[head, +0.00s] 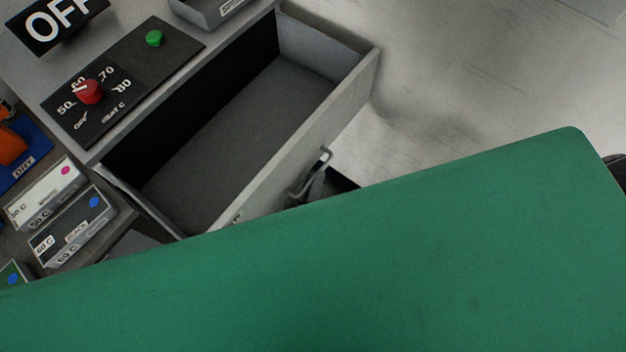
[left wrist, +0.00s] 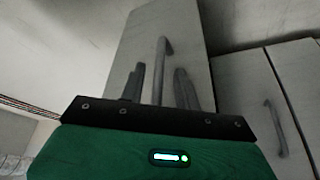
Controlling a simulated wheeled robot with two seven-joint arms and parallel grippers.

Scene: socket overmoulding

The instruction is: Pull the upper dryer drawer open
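The upper dryer drawer (head: 318,150) stands pulled out of the grey dryer, with its empty dark floor showing in the head view. Its front also shows in the left wrist view (left wrist: 190,35). The bar handle (head: 311,172) is on the drawer front. My left gripper (head: 317,187) is at the handle, mostly hidden by my green arm in the head view. In the left wrist view its two fingers (left wrist: 159,88) stand apart on either side of the handle (left wrist: 161,65), with gaps visible. My right gripper is out of view.
The dryer top carries a black control panel (head: 130,75) with a red knob (head: 89,91) and a green button (head: 154,38). Labelled boxes (head: 72,228) stand at the left. Another front with a handle (left wrist: 275,128) is at the right in the left wrist view. Floor beyond the drawer is clear.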

